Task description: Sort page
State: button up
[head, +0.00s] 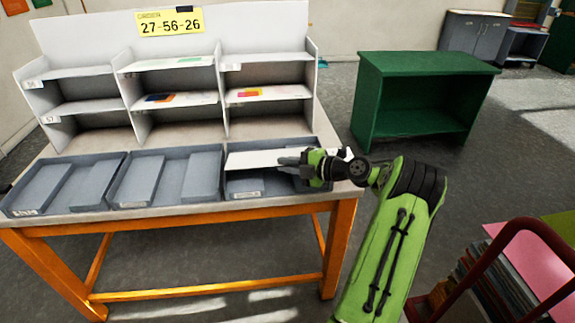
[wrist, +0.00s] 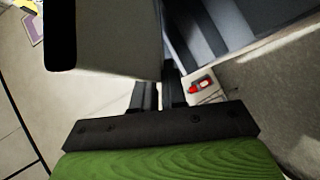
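A stiff white page (head: 262,158) with a dark strip at its end is at the right end of the table, over the right grey tray (head: 235,188). My gripper (head: 292,160) is at this page, with its dark fingers over the page's front side. In the wrist view the page (wrist: 110,40) is a large pale panel with a black edge. Its right edge runs into the narrow gap between my fingers (wrist: 160,92), and it hides the left fingertip. My gripper looks shut on the page. The white sorting shelf (head: 82,108) stands behind the trays.
Middle (head: 141,181) and left (head: 48,188) grey trays stand along the table front. A yellow sign (head: 170,22) reads 27-56-26. A green cabinet (head: 420,65) stands right, across open floor.

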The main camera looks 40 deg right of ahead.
jog(key=o, duration=0.4)
jog(key=p+v, duration=0.3)
jog(key=v, duration=1.2)
jog(key=shift+s+r, duration=0.2)
jog(key=shift+s, duration=0.2)
